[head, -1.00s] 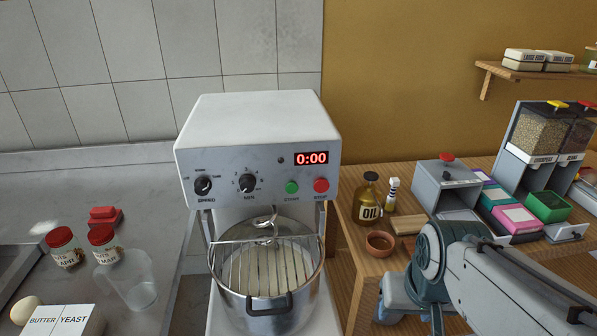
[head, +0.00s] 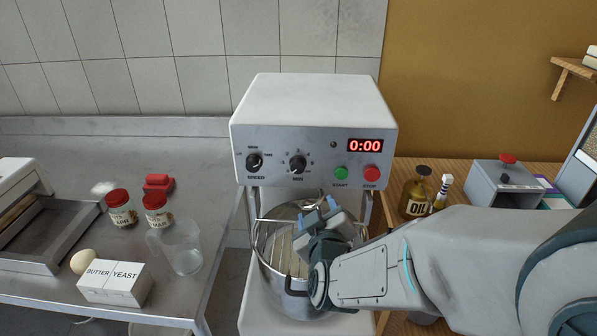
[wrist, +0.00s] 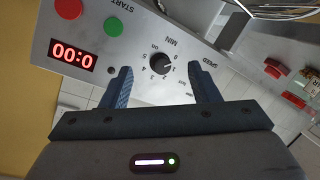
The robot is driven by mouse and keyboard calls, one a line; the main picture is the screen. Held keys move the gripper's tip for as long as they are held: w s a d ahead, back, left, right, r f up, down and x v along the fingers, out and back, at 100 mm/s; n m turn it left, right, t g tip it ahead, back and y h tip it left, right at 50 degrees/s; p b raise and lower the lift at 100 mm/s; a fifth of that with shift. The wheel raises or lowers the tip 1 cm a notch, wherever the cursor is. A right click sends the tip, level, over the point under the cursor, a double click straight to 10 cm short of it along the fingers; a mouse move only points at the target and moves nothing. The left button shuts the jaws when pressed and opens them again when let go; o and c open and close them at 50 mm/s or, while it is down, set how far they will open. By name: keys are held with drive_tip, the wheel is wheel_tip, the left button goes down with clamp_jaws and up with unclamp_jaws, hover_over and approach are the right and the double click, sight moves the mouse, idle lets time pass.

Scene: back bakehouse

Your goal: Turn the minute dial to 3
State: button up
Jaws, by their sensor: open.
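The minute dial (head: 298,164) is a black knob on the white mixer's (head: 312,100) front panel, between the speed dial (head: 254,163) and the green start button (head: 341,173). In the wrist view the minute dial (wrist: 162,66) shows upside down, numbers around it. Its pale pointer mark appears on the 0–1 side; the exact setting is too small to tell. The red display (head: 365,146) reads 0:00. My gripper (head: 320,208) is open, in front of the mixer just below the panel. In the wrist view its fingertips (wrist: 161,74) frame the dial without visibly touching it.
A steel bowl (head: 267,262) sits under the panel, partly hidden by my arm. The red stop button (head: 371,174) is right of start. Jars, a clear jug (head: 186,258) and a butter-yeast box (head: 115,283) stand left. An oil bottle (head: 416,195) stands right.

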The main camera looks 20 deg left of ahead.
sight(297, 169)
drive_tip(key=w+a+t, duration=0.1)
drive_tip(key=w+a, duration=0.1)
drive_tip(key=w, duration=0.1)
drive_tip(key=w+a+r+n+p, duration=0.1)
drive_tip(key=w+a, duration=0.2)
drive_tip(key=w, duration=0.1)
drive_tip(key=w+a+t+p, duration=0.1)
drive_tip(key=w+a, duration=0.1)
drive_tip(key=w, duration=0.2)
drive_tip(key=shift+a+r+n+t+y, duration=0.25)
drive_tip(key=shift+a+n+t+y, duration=0.05)
drive_tip(key=shift+n, duration=0.1)
drive_tip(key=c, duration=1)
